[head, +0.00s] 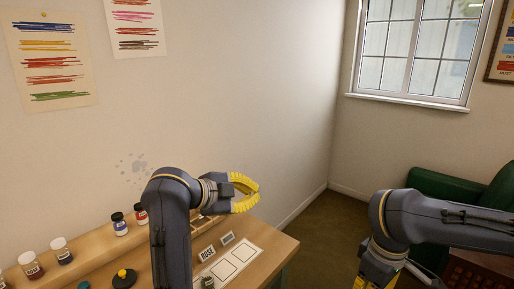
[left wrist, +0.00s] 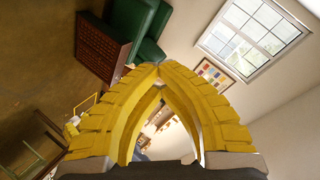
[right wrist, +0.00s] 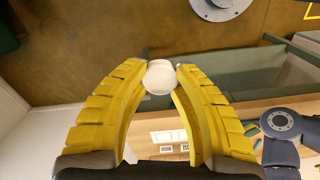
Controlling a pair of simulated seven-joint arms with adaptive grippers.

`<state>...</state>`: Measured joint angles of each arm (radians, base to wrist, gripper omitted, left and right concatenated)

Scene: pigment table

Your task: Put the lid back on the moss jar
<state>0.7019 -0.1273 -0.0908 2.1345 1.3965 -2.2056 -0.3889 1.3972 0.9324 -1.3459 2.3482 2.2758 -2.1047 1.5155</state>
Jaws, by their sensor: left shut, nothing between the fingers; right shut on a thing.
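My right gripper (right wrist: 161,68) is shut on a small round white lid (right wrist: 159,80), seen in the right wrist view between its yellow fingertips. In the head view only part of the right gripper (head: 378,268) shows, low on the right, and the lid cannot be made out there. My left gripper (head: 257,190) is shut and empty, raised above the table's far end; its tips meet in the left wrist view (left wrist: 160,66).
White-lidded jars (head: 60,250) and dark-lidded jars (head: 119,224) stand along the raised back ledge. A black and yellow item (head: 124,278) sits on the table. A green armchair (head: 440,187) stands beyond.

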